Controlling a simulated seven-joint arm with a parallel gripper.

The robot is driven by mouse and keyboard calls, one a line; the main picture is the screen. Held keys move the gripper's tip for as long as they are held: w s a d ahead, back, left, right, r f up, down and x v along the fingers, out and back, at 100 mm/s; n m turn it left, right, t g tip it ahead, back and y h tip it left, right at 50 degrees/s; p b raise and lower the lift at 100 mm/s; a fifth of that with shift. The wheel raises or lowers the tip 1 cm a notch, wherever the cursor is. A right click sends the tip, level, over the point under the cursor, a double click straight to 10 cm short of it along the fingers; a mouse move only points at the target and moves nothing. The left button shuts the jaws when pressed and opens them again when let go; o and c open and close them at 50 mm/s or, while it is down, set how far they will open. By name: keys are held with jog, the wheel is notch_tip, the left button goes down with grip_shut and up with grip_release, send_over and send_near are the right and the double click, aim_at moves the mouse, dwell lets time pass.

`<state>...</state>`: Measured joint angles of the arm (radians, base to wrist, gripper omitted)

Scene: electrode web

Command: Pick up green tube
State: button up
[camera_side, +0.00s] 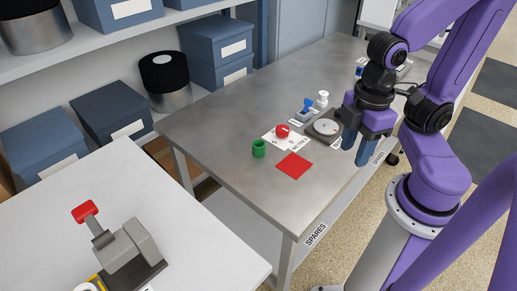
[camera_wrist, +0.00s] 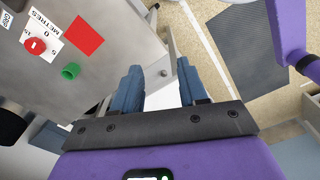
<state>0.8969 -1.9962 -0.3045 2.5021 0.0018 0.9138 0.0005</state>
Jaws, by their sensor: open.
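The green tube (camera_side: 259,149) stands upright on the grey metal table (camera_side: 215,120), left of the red square in the side view. In the wrist view the green tube (camera_wrist: 71,71) shows at the left, its round opening visible. My gripper (camera_side: 359,152) is open and empty, with its blue fingers pointing down near the table's right edge in the side view. In the wrist view the fingers (camera_wrist: 160,90) are spread apart with nothing between them. My gripper is well apart from the tube, to its right in the side view.
Near the tube are a flat red square (camera_side: 294,165) and a red knob (camera_side: 282,131) on a white label card. A round dial (camera_side: 326,127), a blue switch (camera_side: 306,107) and a white knob (camera_side: 322,98) stand farther back. A white table (camera_side: 190,235) holds a red-handled device (camera_side: 125,250).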

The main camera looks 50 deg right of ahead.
jog(key=o, duration=0.7)
jog(key=shift+w, duration=0.1)
jog(key=w+a+f+n+t+h, duration=0.1)
jog(key=w+a+f+n+h, duration=0.2)
jog(key=w, duration=0.6)
jog(key=w+a+f+n+h, duration=0.1)
jog(key=w+a+f+h, duration=0.3)
jog(key=w, duration=0.5)
jog(key=n+t+h, duration=0.2)
jog(key=n+h, duration=0.2)
jog(key=h, duration=0.3)
send_near(261, 143)
jog(key=shift+y, duration=0.3)
jog(key=x, duration=1)
jog(key=shift+d+r, duration=0.15)
jog(key=shift+r, duration=0.1)
